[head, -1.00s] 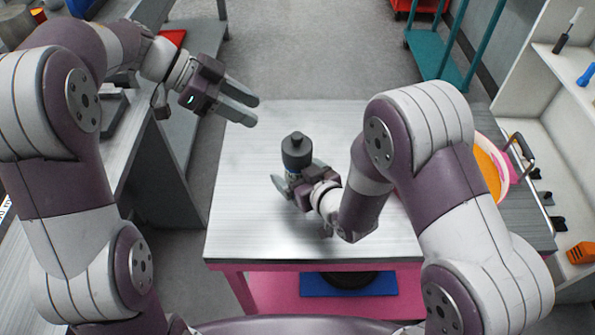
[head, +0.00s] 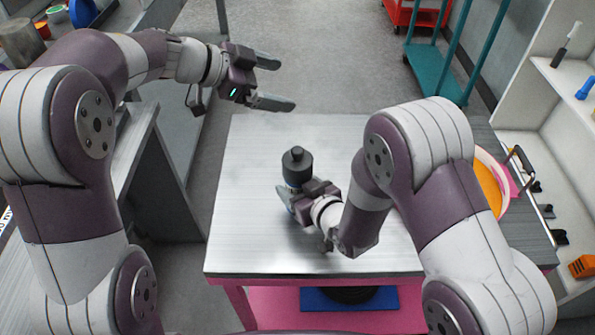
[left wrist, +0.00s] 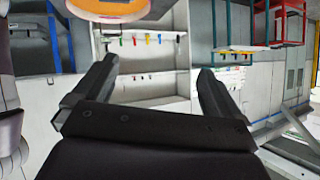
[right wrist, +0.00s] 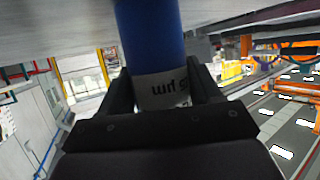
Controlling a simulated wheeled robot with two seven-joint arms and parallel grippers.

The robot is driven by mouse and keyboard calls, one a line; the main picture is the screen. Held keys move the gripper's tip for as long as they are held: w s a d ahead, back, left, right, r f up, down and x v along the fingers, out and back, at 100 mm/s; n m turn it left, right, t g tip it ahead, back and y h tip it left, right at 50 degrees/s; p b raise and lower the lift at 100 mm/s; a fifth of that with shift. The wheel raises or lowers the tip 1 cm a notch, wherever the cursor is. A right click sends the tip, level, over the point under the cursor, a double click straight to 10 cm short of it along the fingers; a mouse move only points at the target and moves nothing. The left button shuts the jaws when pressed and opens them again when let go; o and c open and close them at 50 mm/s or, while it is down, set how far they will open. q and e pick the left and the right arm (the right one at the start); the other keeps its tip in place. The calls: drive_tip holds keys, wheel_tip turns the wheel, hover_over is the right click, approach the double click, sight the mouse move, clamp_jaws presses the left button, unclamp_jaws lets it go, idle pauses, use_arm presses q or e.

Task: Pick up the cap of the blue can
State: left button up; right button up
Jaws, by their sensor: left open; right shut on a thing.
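The blue can shows in the right wrist view (right wrist: 150,35) as a blue body with a white lettered band. My right gripper (right wrist: 163,85) is shut on it, one finger on each side. In the head view the can's dark grey cap (head: 297,168) points up with a narrow knob on top, and most of the body below is hidden. I cannot tell whether the can touches the table. My left gripper (head: 279,82) is open and empty, above and left of the cap in the head view, near the table's far edge. Its open fingers also show in the left wrist view (left wrist: 160,75).
The metal-topped table (head: 245,220) is mostly bare on its left side. A round pan with orange inside (head: 488,185) is at the right, partly behind my right arm. White shelves (head: 530,110) stand at the right, and a teal cart (head: 435,75) stands beyond the table.

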use_arm(q)
drive_tip(key=w+d+r+n+t+y, duration=0.3)
drive_tip(key=w+d+r+n+t, duration=0.1)
drive_tip(key=w+r+n+t, duration=0.25)
drive_tip(key=n+g+y, duration=0.6)
drive_tip(key=n+y, duration=0.2)
drive_tip(key=n, duration=0.2)
approach(298, 157)
drive_tip(key=w, duration=0.2)
drive_tip(key=shift+g, duration=0.45)
drive_tip(key=x, duration=0.7)
drive_tip(key=s+x, duration=0.1)
drive_tip(key=x, duration=0.3)
drive_tip(key=shift+w+f, duration=0.1)
drive_tip(key=shift+f, duration=0.25)
drive_tip(key=shift+w+f, duration=0.25)
drive_tip(key=shift+f, duration=0.1)
drive_tip(key=c, duration=1)
